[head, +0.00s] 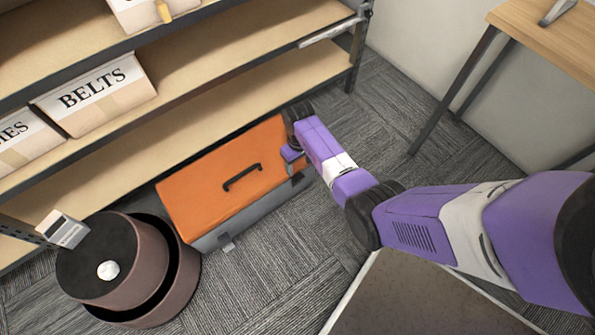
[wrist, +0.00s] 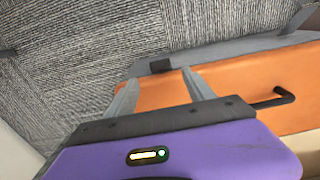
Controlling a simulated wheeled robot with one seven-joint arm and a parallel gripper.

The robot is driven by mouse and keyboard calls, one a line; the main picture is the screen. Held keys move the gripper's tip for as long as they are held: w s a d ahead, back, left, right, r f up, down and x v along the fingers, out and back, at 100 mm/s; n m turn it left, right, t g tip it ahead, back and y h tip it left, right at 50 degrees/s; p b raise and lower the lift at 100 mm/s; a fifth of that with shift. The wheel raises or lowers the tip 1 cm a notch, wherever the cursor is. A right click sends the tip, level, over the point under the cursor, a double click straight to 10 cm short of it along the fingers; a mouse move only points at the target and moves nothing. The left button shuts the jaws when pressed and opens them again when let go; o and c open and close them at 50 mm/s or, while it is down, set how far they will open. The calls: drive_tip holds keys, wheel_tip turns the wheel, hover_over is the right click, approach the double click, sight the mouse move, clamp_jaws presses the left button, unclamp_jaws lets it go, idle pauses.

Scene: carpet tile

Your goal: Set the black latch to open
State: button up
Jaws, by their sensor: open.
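An orange-lidded toolbox (head: 215,185) with a grey base stands on the carpet below the shelf. The black latch (wrist: 160,66) is a small dark block on the box's front, at the seam of lid and grey base. It also shows in the head view (head: 298,178), near the right end of the front. My gripper (wrist: 160,80) is open and empty, with one grey finger on each side of the latch in the wrist view. Whether the fingers touch it I cannot tell. In the head view my wrist hangs over the box's right end and the fingertips are unclear.
A light grey latch (head: 228,244) hangs at the front's left part. A black handle (head: 242,177) is on the lid. A round brown bin (head: 130,270) with a small box on top stands left. A shelf (head: 225,90) rises behind; a wooden table (head: 550,35) is right.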

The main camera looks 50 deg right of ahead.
sight(299, 177)
wheel_tip(299, 177, down, 8)
drive_tip(key=b, duration=0.4)
drive_tip(key=shift+r, duration=0.25)
clamp_jaws()
